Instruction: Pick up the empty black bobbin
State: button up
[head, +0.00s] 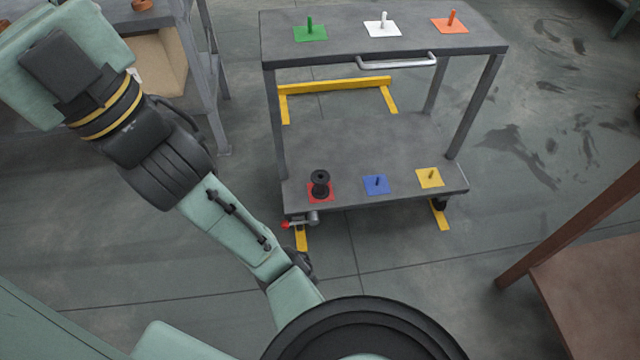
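A small black bobbin (320,180) stands upright on a red square plate at the left front of the cart's lower shelf (365,145). No wire shows on it, though it is small in the view. I cannot make out my gripper or its fingers in the head view. My arm (225,225) runs through the left side of the view, apart from the bobbin, and does not hide it.
The shelf also has blue (376,186) and yellow (429,178) plates with pegs. The cart's top (350,43) carries green, white and orange pegged plates above the shelf. A brown table (590,290) stands at right. Floor in front of the cart is clear.

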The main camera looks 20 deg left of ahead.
aim_at(320, 177)
jog(key=i+l+u, duration=0.25)
jog(key=l, duration=0.2)
jog(key=l+u, duration=0.25)
jog(key=l, duration=0.25)
jog(key=i+l+u, duration=0.35)
jog(key=l, duration=0.25)
jog(key=l+u, duration=0.2)
jog(key=i+l, duration=0.15)
